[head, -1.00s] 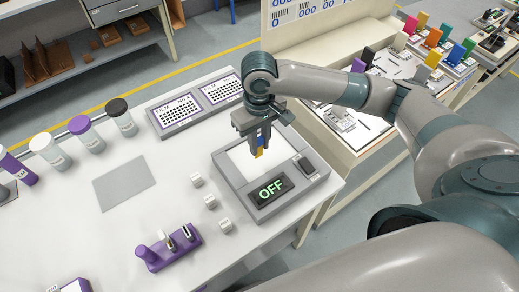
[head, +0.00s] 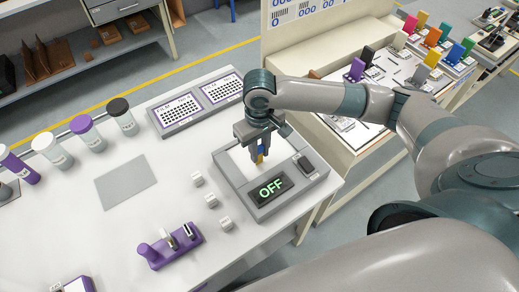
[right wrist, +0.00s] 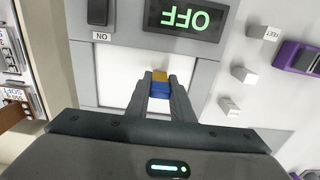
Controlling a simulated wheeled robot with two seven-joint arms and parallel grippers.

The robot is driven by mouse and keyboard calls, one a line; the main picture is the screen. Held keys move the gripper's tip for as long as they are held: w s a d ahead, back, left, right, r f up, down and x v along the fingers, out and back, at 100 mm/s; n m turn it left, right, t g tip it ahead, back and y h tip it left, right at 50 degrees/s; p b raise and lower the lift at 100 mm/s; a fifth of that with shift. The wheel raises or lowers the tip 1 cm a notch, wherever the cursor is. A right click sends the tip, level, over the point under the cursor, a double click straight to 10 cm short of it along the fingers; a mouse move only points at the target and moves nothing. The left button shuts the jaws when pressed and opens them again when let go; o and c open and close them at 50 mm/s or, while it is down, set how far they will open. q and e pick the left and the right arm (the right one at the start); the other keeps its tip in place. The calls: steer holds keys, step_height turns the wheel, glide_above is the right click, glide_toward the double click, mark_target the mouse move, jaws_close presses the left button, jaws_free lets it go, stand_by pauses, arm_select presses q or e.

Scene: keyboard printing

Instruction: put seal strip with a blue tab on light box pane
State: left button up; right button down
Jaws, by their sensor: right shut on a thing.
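My right gripper (head: 259,155) is over the light box pane (head: 240,160), fingers pointing down. It is shut on the seal strip's blue tab (right wrist: 159,91); a yellow-orange part (right wrist: 161,76) shows beyond the blue between the fingertips. The pane also shows white in the right wrist view (right wrist: 118,80). The light box (head: 228,185) is grey, with a display (head: 271,189) that reads OFF. I cannot tell whether the strip touches the pane. My left gripper is not in view.
A black switch (head: 304,161) sits on the light box's right side. Small white blocks (head: 211,200) and a purple holder (head: 175,246) stand left of it. Film trays (head: 180,112) lie behind. A grey mat (head: 126,182) and lidded jars (head: 87,134) are further left.

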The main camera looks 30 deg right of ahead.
steer(key=c, duration=1.6)
jaws_free()
steer(key=shift+f, duration=0.1)
steer(key=shift+o, duration=0.2)
steer(key=shift+r, duration=0.45)
step_height(320, 180, up, 11)
steer(key=shift+r+b, duration=0.2)
steer(key=shift+b, duration=1)
